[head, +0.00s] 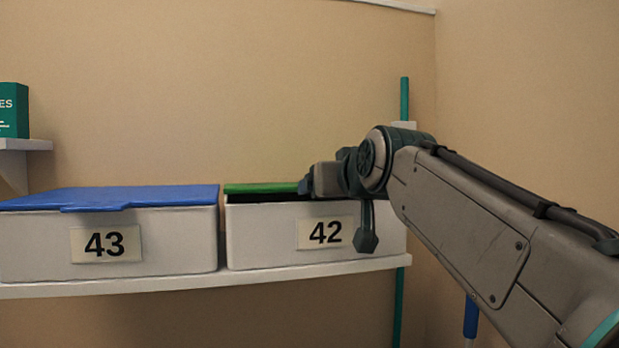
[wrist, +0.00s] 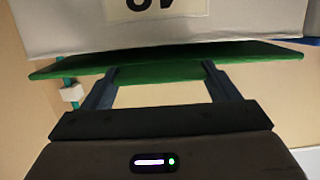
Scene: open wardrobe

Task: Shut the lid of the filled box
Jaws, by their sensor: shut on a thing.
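Box 42 (head: 270,235) is a pale box on the shelf with a green lid (head: 262,188). The lid is raised a little, with a dark gap between it and the front rim. My gripper (head: 305,184) is at the lid's front edge, partly hidden by its own wrist. In the wrist view, both fingers (wrist: 161,72) are shut on the green lid's protruding tab (wrist: 160,75). The box front (wrist: 240,20) shows beyond it, its label upside down and cut off. The box's contents are hidden.
Box 43 (head: 170,240) with a closed blue lid (head: 120,196) stands close on the left. Both boxes sit on a pale shelf (head: 150,285). A teal upright pole (head: 404,98) and the wall are on the right. A green carton (head: 14,112) stands at far left.

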